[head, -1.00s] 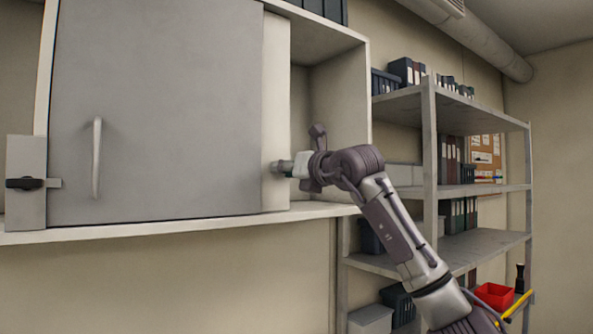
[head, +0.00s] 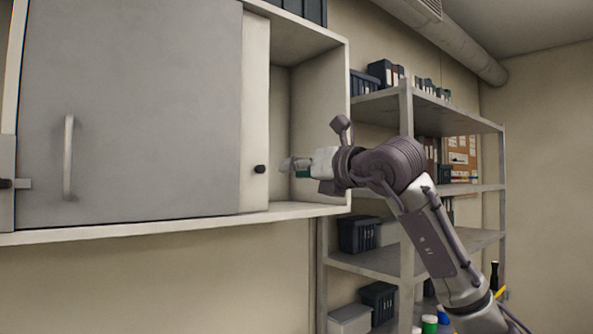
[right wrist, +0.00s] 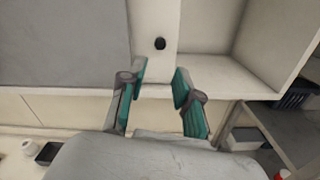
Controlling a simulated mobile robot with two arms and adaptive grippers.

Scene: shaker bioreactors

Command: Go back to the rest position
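My right gripper (head: 288,165) is in front of the open section of the wall cabinet, just right of a small black knob (head: 260,169) on a cream panel (head: 255,110). In the right wrist view my right gripper (right wrist: 161,82) has its two teal-padded fingers apart with nothing between them. The knob (right wrist: 160,43) shows beyond the fingertips, apart from them. My left gripper is not in view.
The cabinet has a grey door (head: 130,110) with a vertical handle (head: 68,157). Its bottom ledge (head: 150,226) juts out below my right gripper. A metal shelf rack (head: 407,200) with binders and bins stands behind my right arm.

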